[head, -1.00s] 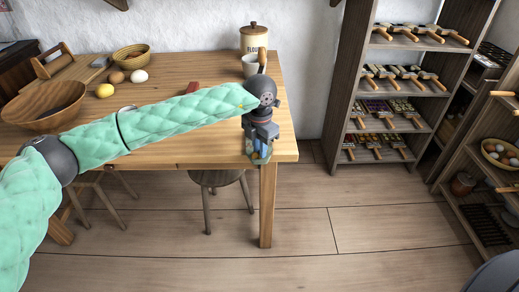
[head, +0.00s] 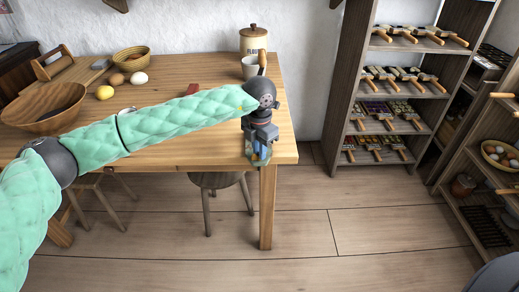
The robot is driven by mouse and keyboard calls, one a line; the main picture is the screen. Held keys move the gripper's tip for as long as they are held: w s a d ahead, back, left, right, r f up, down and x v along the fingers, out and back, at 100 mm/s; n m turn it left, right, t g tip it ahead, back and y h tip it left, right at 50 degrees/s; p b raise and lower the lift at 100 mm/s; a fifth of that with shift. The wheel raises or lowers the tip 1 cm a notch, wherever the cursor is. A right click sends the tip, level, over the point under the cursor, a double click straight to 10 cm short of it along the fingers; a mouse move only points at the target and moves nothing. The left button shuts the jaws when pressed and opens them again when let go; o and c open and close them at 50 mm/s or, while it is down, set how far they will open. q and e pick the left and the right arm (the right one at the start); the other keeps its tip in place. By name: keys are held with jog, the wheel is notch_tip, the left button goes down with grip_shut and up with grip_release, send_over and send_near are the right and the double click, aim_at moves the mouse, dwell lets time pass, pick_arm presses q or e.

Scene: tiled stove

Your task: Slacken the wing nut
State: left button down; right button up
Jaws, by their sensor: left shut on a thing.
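My left gripper (head: 258,156) points down at the front right corner of the wooden table (head: 200,155). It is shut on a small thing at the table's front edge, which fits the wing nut. The fingers and the gripper body hide nearly all of it, so I cannot make out its wings or how far it is turned. Small blue and greenish patches show at the fingertips. My right gripper is not in view.
On the table stand a wooden bowl (head: 42,110), a lemon (head: 105,92), eggs, a basket (head: 131,58), a flour jar (head: 254,39) and a cup (head: 250,67). A stool (head: 217,183) is below. Shelves (head: 398,90) stand right; the floor (head: 370,220) in front is clear.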

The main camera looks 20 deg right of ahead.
pick_arm(q)
jog(key=shift+r, duration=0.1)
jog(key=c, duration=1.6)
grip_release()
